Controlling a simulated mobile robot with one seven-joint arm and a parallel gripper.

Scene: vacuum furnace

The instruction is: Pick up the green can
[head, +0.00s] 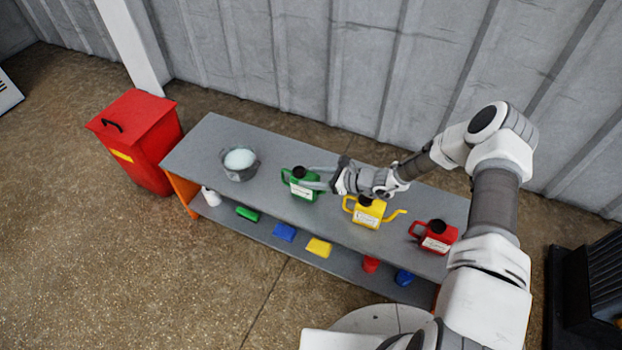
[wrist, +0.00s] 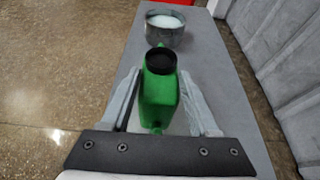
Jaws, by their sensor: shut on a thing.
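The green can (head: 300,186) stands upright on the grey table in the head view, with a dark cap on top and a pale label on its front. It also shows in the wrist view (wrist: 158,92), between the two fingers. My gripper (head: 318,178) reaches it from the right, with a finger on either side of the can. It is shut on the green can. In the wrist view my gripper (wrist: 160,105) hides the can's near lower part. I cannot tell whether the can touches the table top.
A metal bucket (head: 240,164) with pale contents stands left of the can. A yellow can (head: 369,213) and a red can (head: 438,238) stand to the right. Small coloured items lie on the lower shelf (head: 262,230). A red bin (head: 150,150) stands left; a corrugated wall (head: 330,60) is behind.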

